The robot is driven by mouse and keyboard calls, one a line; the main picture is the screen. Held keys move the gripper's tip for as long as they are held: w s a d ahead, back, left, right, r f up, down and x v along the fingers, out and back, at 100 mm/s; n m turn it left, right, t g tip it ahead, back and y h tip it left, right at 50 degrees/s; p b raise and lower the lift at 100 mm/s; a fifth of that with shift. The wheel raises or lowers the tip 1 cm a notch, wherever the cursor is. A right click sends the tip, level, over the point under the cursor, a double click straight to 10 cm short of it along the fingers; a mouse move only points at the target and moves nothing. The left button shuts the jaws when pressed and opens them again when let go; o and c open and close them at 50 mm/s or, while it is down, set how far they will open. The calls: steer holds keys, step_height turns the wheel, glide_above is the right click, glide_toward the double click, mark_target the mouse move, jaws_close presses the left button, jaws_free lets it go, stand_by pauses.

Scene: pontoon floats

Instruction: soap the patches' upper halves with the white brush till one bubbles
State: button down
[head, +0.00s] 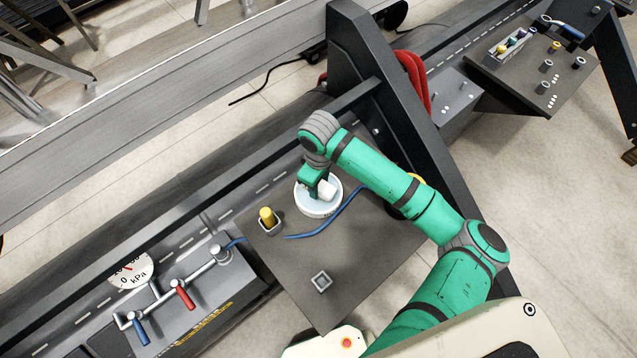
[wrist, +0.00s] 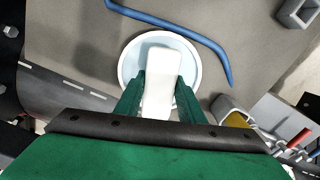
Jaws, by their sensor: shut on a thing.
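My gripper (head: 318,184) is above the near table and shut on the white brush (head: 328,191). In the wrist view the white brush (wrist: 160,72) sits between the two green fingers of the gripper (wrist: 159,92). Its far end is over a round white bowl (wrist: 128,62) with pale blue contents. The bowl also shows in the head view (head: 313,207). I cannot tell whether the brush touches the contents, and its bristles are hidden. I cannot make out the patches or any bubbles in either view.
A yellow-topped thing (head: 267,216) stands in a grey holder left of the bowl. An empty square holder (head: 321,282) is nearer. A blue hose (head: 335,219) bends around the bowl. Red and blue valve levers (head: 183,294) and a kPa gauge (head: 131,270) are at lower left.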

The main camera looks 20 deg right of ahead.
steer(key=shift+f, duration=0.4)
stand_by(1.1)
steer(key=shift+r, duration=3.55)
